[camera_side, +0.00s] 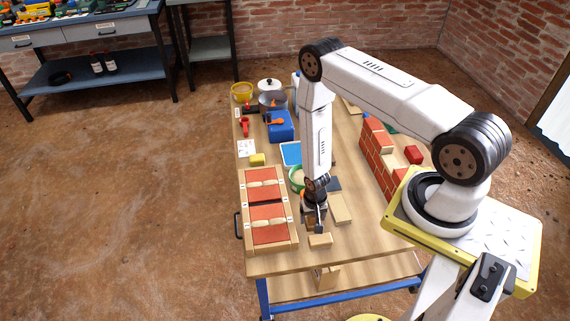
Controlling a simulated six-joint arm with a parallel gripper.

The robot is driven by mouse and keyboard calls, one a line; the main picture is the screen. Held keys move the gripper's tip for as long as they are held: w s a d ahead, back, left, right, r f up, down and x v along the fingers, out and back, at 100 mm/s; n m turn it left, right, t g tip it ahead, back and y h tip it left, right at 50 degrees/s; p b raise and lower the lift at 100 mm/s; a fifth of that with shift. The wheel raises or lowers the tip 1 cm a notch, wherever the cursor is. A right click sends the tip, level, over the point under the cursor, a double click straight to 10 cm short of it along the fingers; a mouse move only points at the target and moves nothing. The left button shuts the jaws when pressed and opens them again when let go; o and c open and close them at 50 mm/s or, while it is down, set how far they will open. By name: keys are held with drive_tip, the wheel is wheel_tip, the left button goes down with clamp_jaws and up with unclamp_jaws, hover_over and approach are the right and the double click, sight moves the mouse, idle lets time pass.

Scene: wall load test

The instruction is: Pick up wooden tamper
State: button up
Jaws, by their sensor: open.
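My gripper (318,225) points down over the near part of the wooden table. It is open, and its fingers are small in the picture. A small light wooden block (320,241) lies just below the fingertips, partly hidden by them; it may be the wooden tamper, but its shape is too small to be sure. I cannot tell whether the fingers touch it. Another flat wooden piece (341,209) lies just to the right of my gripper.
A wooden frame with red panels (270,235) lies close on the left. A red brick wall (378,155) stands on the right, with loose red bricks (413,154) beyond. A green-rimmed bowl (295,178), a blue box (280,127) and pots (271,101) stand farther back.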

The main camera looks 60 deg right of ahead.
drive_tip(key=c, duration=1)
drive_tip(key=shift+r, duration=0.1)
drive_tip(key=shift+r, duration=0.6)
drive_tip(key=s+a+r, duration=0.1)
drive_tip(key=s+r, duration=0.3)
drive_tip(key=s+a+r, duration=0.1)
drive_tip(key=s+r, duration=0.2)
drive_tip(key=s, duration=0.2)
drive_tip(key=s+r, duration=0.4)
drive_tip(key=shift+s+a+r, duration=0.35)
drive_tip(key=shift+a, duration=0.05)
